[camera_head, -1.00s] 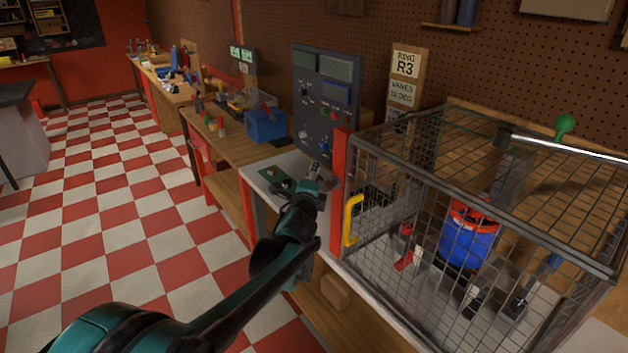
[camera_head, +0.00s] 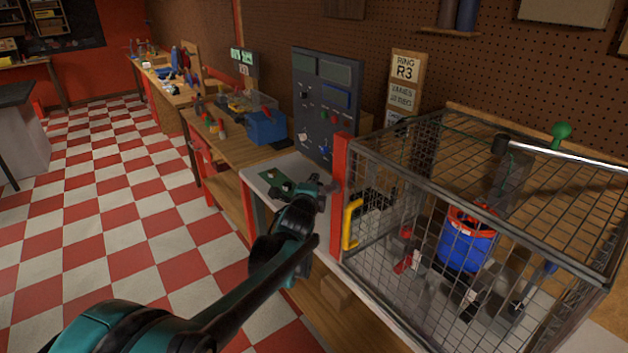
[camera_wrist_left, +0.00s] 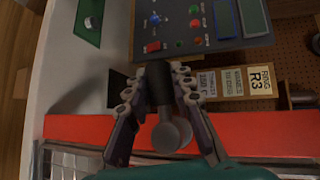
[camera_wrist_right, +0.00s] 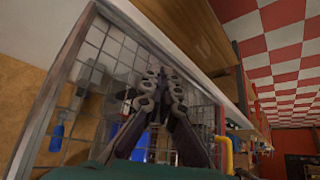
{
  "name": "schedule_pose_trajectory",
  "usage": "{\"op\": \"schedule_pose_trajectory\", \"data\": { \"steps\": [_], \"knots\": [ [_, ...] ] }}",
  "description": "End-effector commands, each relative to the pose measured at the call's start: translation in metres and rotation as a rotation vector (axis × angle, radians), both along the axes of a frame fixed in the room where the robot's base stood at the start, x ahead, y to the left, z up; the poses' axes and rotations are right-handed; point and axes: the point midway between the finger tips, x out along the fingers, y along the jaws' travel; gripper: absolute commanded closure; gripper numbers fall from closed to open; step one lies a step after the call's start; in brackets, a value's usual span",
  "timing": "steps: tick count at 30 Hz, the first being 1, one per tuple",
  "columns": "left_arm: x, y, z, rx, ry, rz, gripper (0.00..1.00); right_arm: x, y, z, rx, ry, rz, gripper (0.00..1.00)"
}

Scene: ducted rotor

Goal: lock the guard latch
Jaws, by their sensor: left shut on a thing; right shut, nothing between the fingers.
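The guard is a wire-mesh cage (camera_head: 470,200) with a yellow handle (camera_head: 351,222) beside a red post (camera_head: 341,195). The cage mesh also shows in the right wrist view (camera_wrist_right: 100,55). My left gripper (camera_head: 312,186) is over the grey bench left of the red post. In the left wrist view, it (camera_wrist_left: 158,78) is shut on a dark cylindrical piece with a rounded grey end (camera_wrist_left: 168,135). I cannot tell whether this piece is loose or fixed, or whether it is the latch. My right gripper (camera_wrist_right: 165,80) is shut and empty in front of the mesh, outside the head view.
A blue rotor unit (camera_head: 466,246) stands inside the cage. A grey control panel (camera_head: 325,100) with buttons rises behind the bench. A green card (camera_head: 272,174) lies on the bench top.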

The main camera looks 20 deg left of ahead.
Motion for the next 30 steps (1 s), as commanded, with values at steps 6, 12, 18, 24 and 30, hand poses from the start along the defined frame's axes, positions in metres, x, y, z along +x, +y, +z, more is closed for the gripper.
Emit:
{"op": "schedule_pose_trajectory", "data": {
  "steps": [6, 12, 18, 24, 30],
  "knots": [
    [-0.001, 0.000, -0.004, -0.135, 0.108, 0.001, 1.00, 0.000, 0.000, 0.024, 0.000, 0.000, 0.000, 1.00],
    [-0.003, -0.004, -0.014, -0.286, 0.225, 0.001, 1.00, 0.000, 0.000, 0.041, 0.000, 0.000, 0.000, 1.00],
    [-0.007, -0.008, -0.023, -0.437, 0.343, 0.001, 1.00, 0.000, 0.000, 0.054, 0.000, 0.000, 0.000, 1.00],
    [-0.011, -0.014, -0.031, -0.587, 0.459, 0.000, 1.00, 0.000, 0.000, 0.065, 0.000, 0.000, 0.000, 1.00],
    [-0.016, -0.020, -0.037, -0.736, 0.575, 0.001, 1.00, 0.000, 0.000, 0.073, 0.000, 0.000, 0.000, 1.00]
  ]
}}
